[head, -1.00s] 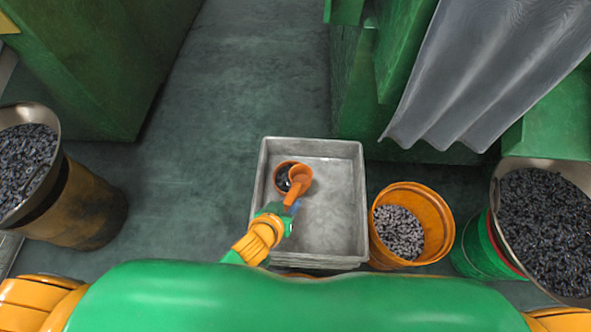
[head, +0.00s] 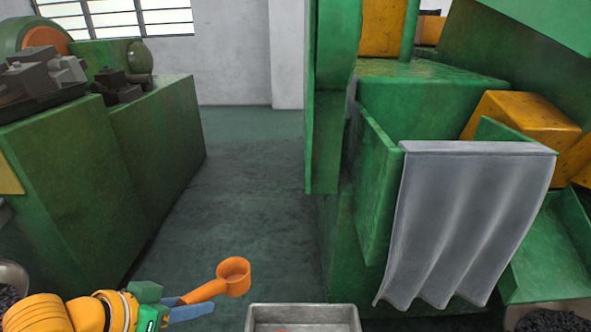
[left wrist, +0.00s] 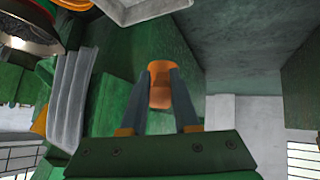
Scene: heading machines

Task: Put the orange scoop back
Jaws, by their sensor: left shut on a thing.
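The orange scoop (head: 233,275) is in the air at the lower middle of the head view, left of the grey tray (head: 303,308). Its round cup is at the right end, and its handle runs down left to my left gripper (head: 192,306). No dark pieces show in the cup from here. In the left wrist view, the two fingers (left wrist: 160,88) are closed on the orange handle, and the cup is not clearly seen. My right gripper is not in view.
Green machines stand on the left (head: 150,150) and right (head: 375,225). A wavy grey metal chute (head: 465,220) hangs from the right machine. A bin of dark pieces (head: 550,320) shows at the lower right edge. The floor aisle (head: 250,180) between the machines is clear.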

